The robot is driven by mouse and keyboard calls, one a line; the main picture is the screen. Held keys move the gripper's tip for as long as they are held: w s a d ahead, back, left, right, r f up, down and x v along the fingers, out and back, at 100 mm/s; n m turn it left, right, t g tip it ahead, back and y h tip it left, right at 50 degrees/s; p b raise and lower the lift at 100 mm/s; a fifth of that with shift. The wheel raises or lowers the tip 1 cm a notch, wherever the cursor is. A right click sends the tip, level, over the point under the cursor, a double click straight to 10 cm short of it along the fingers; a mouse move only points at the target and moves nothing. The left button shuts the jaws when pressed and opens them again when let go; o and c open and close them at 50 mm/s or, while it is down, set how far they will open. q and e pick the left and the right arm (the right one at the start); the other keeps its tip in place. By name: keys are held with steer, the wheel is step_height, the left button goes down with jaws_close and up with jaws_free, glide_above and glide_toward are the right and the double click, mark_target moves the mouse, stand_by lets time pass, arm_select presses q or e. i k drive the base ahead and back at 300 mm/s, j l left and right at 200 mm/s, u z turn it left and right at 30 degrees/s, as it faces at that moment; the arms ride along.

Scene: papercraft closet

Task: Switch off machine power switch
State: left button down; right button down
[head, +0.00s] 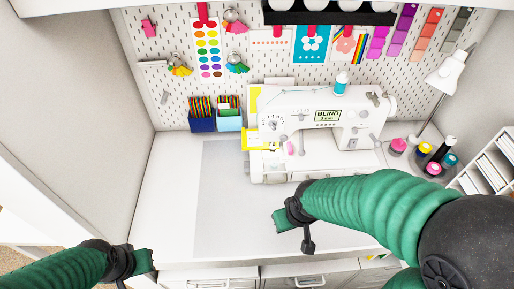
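My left gripper (134,270) is at the desk's front left edge, far from the machine. Both look empty, but their finger opening is not clear.
Pencil boxes (214,119) stand left of the machine. Thread spools (427,155), a white lamp (447,75) and a white rack (489,165) are at the right. A grey mat (225,205) lies bare on the desk's left half. Side walls close the desk in.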

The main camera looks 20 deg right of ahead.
mark_target(353, 142)
steer(key=j+z, duration=0.1)
steer(key=z, duration=0.4)
steer(key=k+z, duration=0.1)
steer(key=z, duration=0.4)
steer(key=k+j+z, duration=0.1)
steer(key=z, duration=0.4)
